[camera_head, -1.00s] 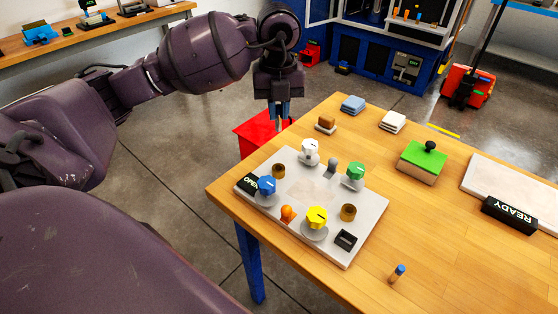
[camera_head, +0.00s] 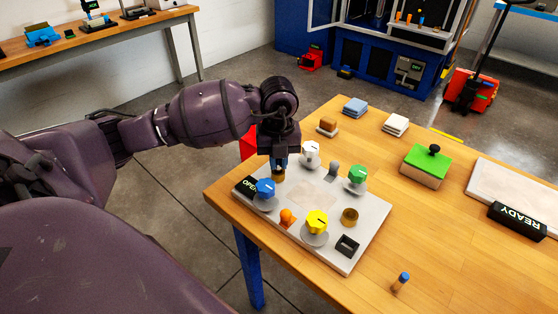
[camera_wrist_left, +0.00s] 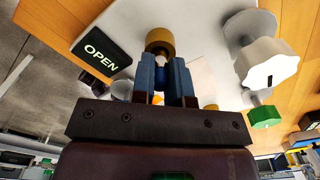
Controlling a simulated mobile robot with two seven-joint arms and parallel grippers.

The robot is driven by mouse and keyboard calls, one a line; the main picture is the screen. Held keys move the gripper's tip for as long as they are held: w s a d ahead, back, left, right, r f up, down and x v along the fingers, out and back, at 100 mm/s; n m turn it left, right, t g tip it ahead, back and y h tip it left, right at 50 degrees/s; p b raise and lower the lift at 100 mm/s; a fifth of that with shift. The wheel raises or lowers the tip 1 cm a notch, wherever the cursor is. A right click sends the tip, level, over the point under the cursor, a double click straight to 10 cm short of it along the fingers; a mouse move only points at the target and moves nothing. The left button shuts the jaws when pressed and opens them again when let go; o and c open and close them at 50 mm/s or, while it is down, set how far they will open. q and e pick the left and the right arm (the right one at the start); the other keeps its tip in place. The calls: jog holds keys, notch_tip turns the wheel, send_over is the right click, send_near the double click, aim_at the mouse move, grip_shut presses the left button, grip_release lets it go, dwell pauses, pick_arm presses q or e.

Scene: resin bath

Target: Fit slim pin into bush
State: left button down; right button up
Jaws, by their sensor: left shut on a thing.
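My left gripper (camera_head: 279,165) points down over the far-left brass bush (camera_head: 278,176) on the pale panel. It is shut on the slim pin, which the head view hides. In the left wrist view the gripper's blue fingers (camera_wrist_left: 162,75) stand right by the bush (camera_wrist_left: 160,37). A short grey part of the slim pin (camera_wrist_left: 158,50) shows between the fingertips and meets the bush's opening. How deep it sits cannot be told. A second brass bush (camera_head: 349,216) is on the panel's right side. My right gripper is not in view.
The panel (camera_head: 330,255) carries white (camera_head: 310,153), green (camera_head: 357,175), blue (camera_head: 264,189) and yellow (camera_head: 316,222) knobs close around the gripper. A blue-topped wooden peg (camera_head: 401,281) stands on the table's near side. A green-topped block (camera_head: 427,163) lies right; bare wood is between.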

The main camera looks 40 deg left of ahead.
pick_arm(q)
jog(key=shift+f, duration=0.3)
jog(key=c, duration=1.1)
grip_release()
jog(key=shift+r, duration=0.1)
notch_tip(320, 180, up, 12)
jog(key=shift+r+p, duration=0.1)
jog(key=shift+p, duration=0.6)
